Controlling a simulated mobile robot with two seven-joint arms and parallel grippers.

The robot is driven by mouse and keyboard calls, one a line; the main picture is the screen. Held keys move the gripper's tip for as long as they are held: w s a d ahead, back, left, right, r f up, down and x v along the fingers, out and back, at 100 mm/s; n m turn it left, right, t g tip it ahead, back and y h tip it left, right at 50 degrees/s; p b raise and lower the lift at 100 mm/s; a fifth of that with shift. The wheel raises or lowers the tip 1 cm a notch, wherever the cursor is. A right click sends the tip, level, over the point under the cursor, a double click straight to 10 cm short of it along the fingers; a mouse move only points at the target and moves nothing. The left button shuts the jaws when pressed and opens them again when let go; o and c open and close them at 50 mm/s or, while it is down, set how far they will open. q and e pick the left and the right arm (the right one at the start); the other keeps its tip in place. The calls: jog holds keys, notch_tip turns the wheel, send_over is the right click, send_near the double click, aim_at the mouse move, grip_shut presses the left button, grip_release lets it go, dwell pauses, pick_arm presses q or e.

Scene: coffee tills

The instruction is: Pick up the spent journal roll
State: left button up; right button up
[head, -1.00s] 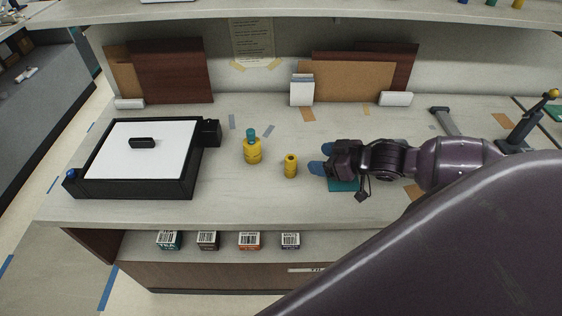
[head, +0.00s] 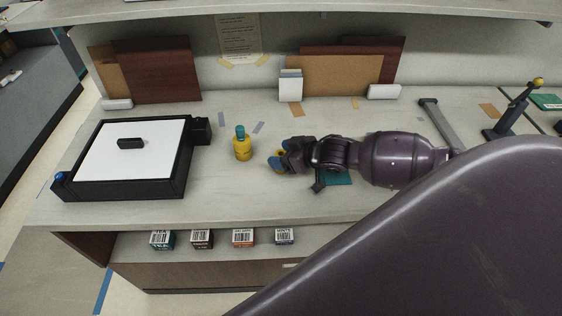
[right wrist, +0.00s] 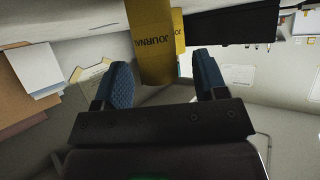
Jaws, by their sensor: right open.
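The small yellow roll (head: 283,152) is on the counter, mostly hidden by my right gripper (head: 279,158) in the head view. In the right wrist view this yellow roll (right wrist: 152,40) bears the word JOURNAL and reaches in between the blue fingertips of my right gripper (right wrist: 163,68). The fingers are open, with a visible gap between the roll and the right-hand finger; contact with the left-hand finger is unclear. A larger yellow roll with a teal top (head: 242,148) stands upright to the left of the gripper. My left gripper is not in view.
A black case with a white top (head: 105,155) stands at the left of the counter. A teal mat (head: 338,178) lies under my right arm. Boards and a white card stack (head: 290,86) line the back. Several small boxes (head: 202,239) sit on the lower shelf.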

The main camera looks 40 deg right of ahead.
jog(key=shift+w+a+f, duration=0.1)
jog(key=shift+w+f, duration=0.05)
jog(key=shift+w, duration=0.1)
jog(key=c, duration=1)
